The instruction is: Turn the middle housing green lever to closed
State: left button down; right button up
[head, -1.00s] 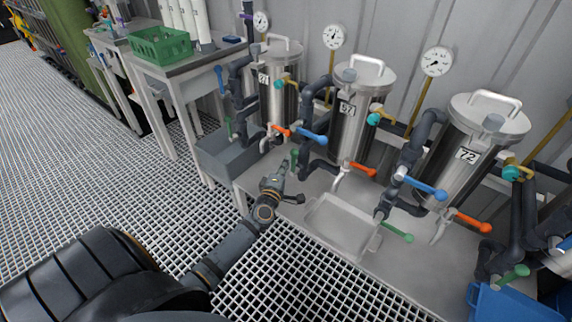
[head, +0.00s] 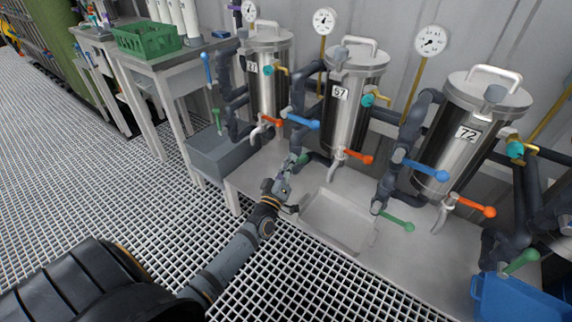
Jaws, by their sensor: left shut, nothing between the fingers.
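The middle housing (head: 345,112) is a steel vessel with a lid handle and the label 57. Its pipe on the left carries a blue lever (head: 303,123) higher up and a green lever (head: 303,158) low down. The green lever is partly hidden by my left gripper (head: 293,166), which is right at it and seems to touch it, though contact is hard to tell. The left gripper is shut with nothing held. An orange lever (head: 358,157) sits at the vessel's bottom outlet. My right gripper is not in view.
Housing 72 (head: 455,145) stands to the right with its own green lever (head: 397,222); another vessel (head: 266,80) stands to the left. A shallow tray (head: 322,238) lies on the bench in front. A blue bin (head: 520,300) is at the lower right, a grey bin (head: 212,160) at the left.

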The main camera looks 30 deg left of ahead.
pick_arm(q)
jog(key=shift+s+d+f+m+t+h+b, duration=0.15)
jog(key=shift+d+f+m+h+b, duration=0.45)
jog(key=shift+m, duration=1.25)
jog(key=shift+w+d+f+m+t+h+b, duration=0.15)
jog(key=shift+f+m+h+b, duration=0.75)
jog(key=shift+m, duration=0.9)
jog(key=shift+s+d+f+m+t+h+b, duration=0.15)
jog(key=shift+d+f+m+h+b, duration=0.55)
jog(key=shift+m, duration=1.15)
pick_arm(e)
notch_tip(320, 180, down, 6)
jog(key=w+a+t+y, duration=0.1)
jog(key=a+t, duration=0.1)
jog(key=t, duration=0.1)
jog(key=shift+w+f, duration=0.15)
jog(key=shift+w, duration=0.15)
pick_arm(q)
jog(key=shift+a+r, duration=0.15)
jog(key=shift+a, duration=0.05)
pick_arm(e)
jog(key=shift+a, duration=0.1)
pick_arm(q)
jog(key=shift+r, duration=0.15)
